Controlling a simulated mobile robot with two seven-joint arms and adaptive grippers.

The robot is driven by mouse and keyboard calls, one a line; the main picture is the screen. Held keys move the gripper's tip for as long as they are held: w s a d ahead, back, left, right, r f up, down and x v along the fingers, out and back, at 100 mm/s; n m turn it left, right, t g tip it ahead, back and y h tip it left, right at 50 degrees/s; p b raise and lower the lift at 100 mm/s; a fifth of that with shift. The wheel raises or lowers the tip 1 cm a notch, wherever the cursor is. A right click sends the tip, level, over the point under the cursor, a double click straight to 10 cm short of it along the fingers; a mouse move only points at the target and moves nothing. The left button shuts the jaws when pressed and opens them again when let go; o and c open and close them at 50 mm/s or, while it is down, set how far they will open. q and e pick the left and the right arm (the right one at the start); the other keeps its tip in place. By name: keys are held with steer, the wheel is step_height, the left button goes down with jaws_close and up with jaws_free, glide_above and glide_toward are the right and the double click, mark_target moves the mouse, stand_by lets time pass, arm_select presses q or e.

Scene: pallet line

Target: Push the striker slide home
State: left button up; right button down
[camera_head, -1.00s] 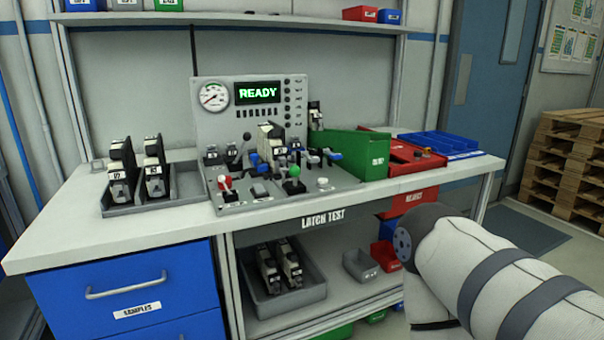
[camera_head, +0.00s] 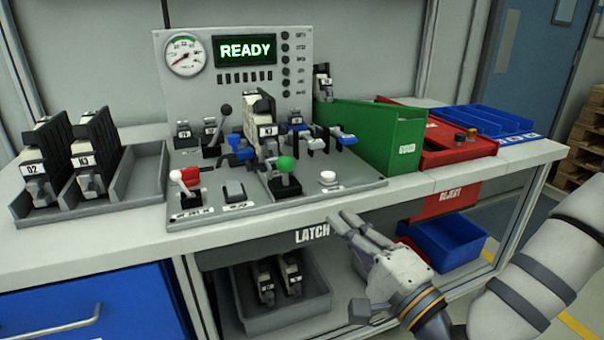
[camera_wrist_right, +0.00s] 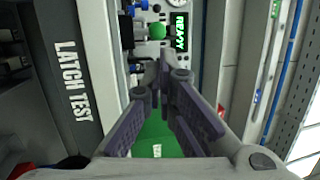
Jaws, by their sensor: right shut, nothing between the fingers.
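The latch test fixture (camera_head: 215,205) stands on the bench, its display (camera_head: 246,50) reading READY. A latch unit (camera_head: 262,130) marked N3 stands upright in it, with blue clamp parts (camera_head: 318,138) beside it. A green-knobbed part (camera_head: 285,164) stands in front of the unit; it also shows in the wrist view (camera_wrist_right: 156,31). I cannot tell for certain which part is the striker slide. My right gripper (camera_head: 345,218) is shut and empty, in front of the bench edge, below and right of the green knob. In the wrist view its fingertips (camera_wrist_right: 163,75) meet. My left gripper is not in view.
A green bin (camera_head: 385,140) and a red reject box (camera_head: 455,150) stand right of the fixture. A grey tray (camera_head: 140,185) with two latch units is at left. A red-handled lever (camera_head: 188,182) and a white button (camera_head: 328,178) sit near the fixture's front. A shelf with a tray (camera_head: 290,315) lies below.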

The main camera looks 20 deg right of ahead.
mark_target(289, 163)
steer(key=x, duration=1.4)
steer(key=shift+s+a, duration=0.1)
steer(key=shift+a, duration=0.05)
steer(key=w+b, duration=0.1)
steer(key=w, duration=0.1)
steer(key=w+b, duration=0.1)
steer(key=w, duration=0.2)
steer(key=shift+w+f, duration=0.1)
steer(key=shift+f, duration=0.15)
steer(key=shift+w+r, duration=0.15)
steer(key=shift+w, duration=0.05)
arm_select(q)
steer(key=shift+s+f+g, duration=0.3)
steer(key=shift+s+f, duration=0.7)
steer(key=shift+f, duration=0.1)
arm_select(e)
steer(key=shift+r, duration=0.15)
